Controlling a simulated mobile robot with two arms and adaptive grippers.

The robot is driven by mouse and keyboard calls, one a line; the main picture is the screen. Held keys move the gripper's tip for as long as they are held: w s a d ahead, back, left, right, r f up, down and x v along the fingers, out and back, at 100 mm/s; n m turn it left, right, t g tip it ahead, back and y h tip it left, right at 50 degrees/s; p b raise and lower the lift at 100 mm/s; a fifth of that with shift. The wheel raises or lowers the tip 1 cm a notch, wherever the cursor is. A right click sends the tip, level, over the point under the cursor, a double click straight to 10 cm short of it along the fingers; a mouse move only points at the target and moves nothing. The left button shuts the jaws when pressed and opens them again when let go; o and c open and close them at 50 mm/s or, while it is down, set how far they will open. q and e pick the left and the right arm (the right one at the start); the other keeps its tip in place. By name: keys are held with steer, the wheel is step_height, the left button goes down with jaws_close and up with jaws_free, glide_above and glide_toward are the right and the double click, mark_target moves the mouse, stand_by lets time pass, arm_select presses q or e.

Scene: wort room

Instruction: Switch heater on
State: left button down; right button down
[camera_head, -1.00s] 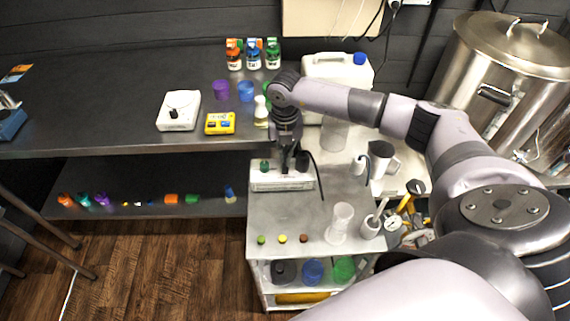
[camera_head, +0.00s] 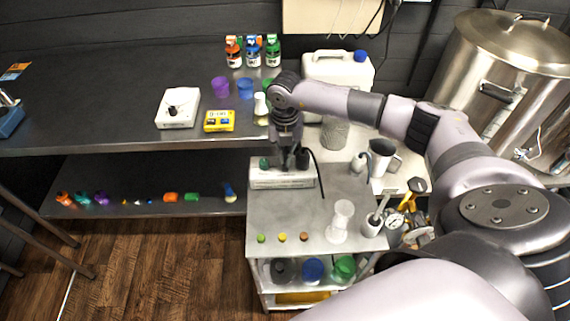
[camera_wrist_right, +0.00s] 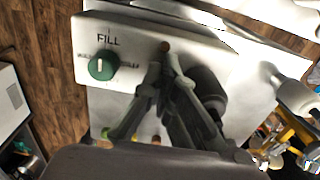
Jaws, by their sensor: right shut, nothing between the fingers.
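A white control box (camera_head: 283,181) lies on the grey cart under my right gripper (camera_head: 287,166). In the wrist view the box (camera_wrist_right: 125,36) carries a green knob (camera_wrist_right: 103,66) under the word FILL. A small reddish-brown spot (camera_wrist_right: 165,46), perhaps a button or lamp, lies just beyond the fingertips. My right gripper (camera_wrist_right: 166,62) is shut and empty, pointing down at the box, right of the green knob. A black cylindrical part (camera_wrist_right: 208,88) is right of the fingers. I cannot tell whether the fingertips touch the box. No label reading heater is legible. My left gripper is out of view.
The cart (camera_head: 270,215) also holds a clear glass vessel (camera_head: 341,221) and small coloured pieces in front of the box. A white device with a black knob (camera_head: 178,108) and a yellow meter (camera_head: 219,121) stand on the dark bench. A large steel kettle (camera_head: 500,90) is at right.

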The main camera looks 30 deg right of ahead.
steer(key=shift+s+f+b, duration=0.1)
steer(key=shift+f+b, duration=0.2)
steer(key=shift+f, duration=0.05)
steer(key=shift+r, duration=0.15)
steer(key=shift+r+p, duration=0.6)
steer(key=shift+p, duration=0.05)
steer(key=shift+r+p, duration=1.85)
steer(key=shift+r, duration=0.95)
steer(key=shift+f, duration=0.1)
